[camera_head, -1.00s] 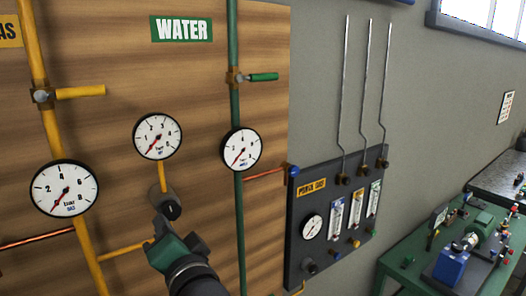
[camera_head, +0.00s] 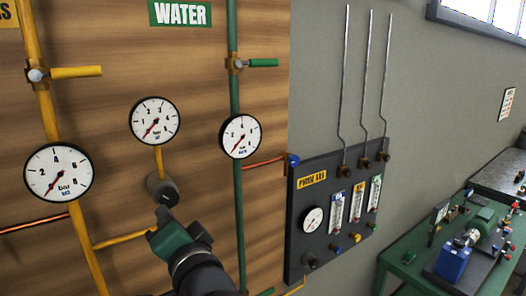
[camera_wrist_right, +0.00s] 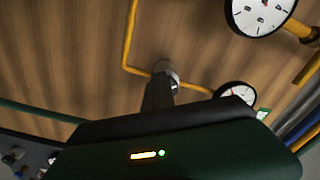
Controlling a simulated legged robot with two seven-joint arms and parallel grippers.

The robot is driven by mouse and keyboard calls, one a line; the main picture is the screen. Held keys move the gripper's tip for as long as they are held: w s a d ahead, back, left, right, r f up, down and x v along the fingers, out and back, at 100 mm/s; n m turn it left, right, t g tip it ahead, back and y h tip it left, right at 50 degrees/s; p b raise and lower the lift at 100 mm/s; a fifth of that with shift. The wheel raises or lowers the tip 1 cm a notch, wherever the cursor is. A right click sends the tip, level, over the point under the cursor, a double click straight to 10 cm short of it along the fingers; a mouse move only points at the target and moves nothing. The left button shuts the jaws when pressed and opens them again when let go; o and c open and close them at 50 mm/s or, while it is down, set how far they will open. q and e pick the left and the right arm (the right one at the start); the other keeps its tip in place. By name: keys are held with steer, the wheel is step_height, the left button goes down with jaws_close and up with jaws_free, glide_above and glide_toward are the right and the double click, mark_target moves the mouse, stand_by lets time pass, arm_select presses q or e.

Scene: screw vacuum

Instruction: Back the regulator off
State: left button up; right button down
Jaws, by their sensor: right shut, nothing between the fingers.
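The regulator (camera_head: 162,188) is a dark grey round knob on the yellow gas pipe, below the middle white gauge (camera_head: 154,121). That gauge's needle points to the lower left. My right gripper (camera_head: 166,213) is just below and in front of the knob, shut and empty. In the right wrist view the gripper's dark finger (camera_wrist_right: 158,92) points up toward the regulator's pale grey body (camera_wrist_right: 166,69) and partly hides it. I cannot tell whether the fingertips touch the knob. My left gripper is not in view.
A larger gauge (camera_head: 58,173) is at the left and another (camera_head: 240,136) on the green water pipe (camera_head: 234,95). A yellow valve handle (camera_head: 77,72) and a green one (camera_head: 263,63) stick out. A dark flowmeter panel (camera_head: 303,232) and green bench (camera_head: 400,262) are at the right.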

steer(key=shift+w+f, duration=0.1)
steer(key=shift+f, duration=0.4)
